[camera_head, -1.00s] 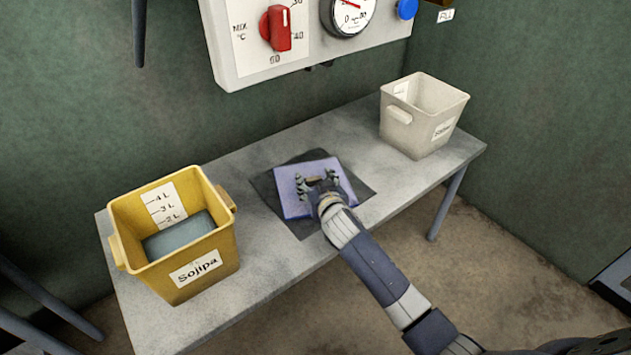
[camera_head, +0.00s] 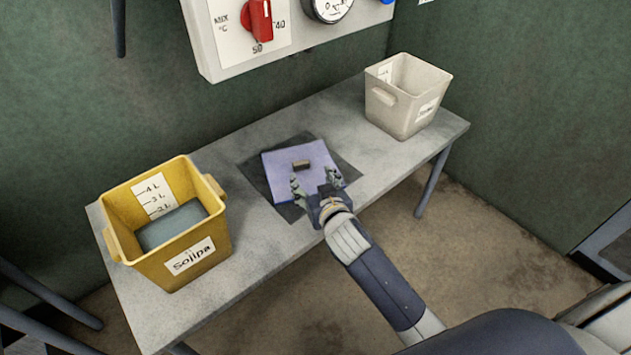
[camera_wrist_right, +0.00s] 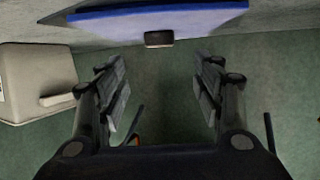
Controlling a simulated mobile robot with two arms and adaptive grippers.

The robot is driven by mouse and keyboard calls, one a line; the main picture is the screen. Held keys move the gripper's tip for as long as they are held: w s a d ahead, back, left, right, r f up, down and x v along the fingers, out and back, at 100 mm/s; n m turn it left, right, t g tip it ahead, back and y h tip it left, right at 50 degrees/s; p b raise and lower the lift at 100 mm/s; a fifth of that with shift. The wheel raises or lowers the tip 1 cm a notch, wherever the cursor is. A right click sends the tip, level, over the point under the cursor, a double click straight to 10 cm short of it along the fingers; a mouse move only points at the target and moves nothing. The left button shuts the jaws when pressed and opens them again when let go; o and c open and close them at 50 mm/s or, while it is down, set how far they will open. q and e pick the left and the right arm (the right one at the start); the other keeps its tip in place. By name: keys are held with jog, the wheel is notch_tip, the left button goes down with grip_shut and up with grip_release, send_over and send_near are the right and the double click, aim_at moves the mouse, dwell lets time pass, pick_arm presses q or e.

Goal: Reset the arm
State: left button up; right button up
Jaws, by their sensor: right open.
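My right gripper (camera_head: 316,186) is open and empty over the front edge of the blue-purple pad on the table, in the head view. Its two spread fingers also show in the right wrist view (camera_wrist_right: 160,95). A small brown block (camera_head: 301,164) lies on the blue-purple pad (camera_head: 281,167), beyond the fingertips and apart from them. In the right wrist view the block (camera_wrist_right: 158,39) shows at the edge of the blue pad (camera_wrist_right: 215,17), between and beyond the fingers. My left gripper is not in view.
The grey table (camera_head: 263,236) carries a dark mat (camera_head: 259,181) under the pad. A yellow bin (camera_head: 190,258) labelled Sojipa stands at left, a pale bin (camera_head: 392,110) at back right. A wall panel (camera_head: 216,63) with a red knob (camera_head: 259,20) hangs above.

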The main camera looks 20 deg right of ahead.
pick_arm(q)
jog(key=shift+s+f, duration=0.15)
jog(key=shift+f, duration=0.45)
pick_arm(e)
jog(key=shift+v, duration=0.95)
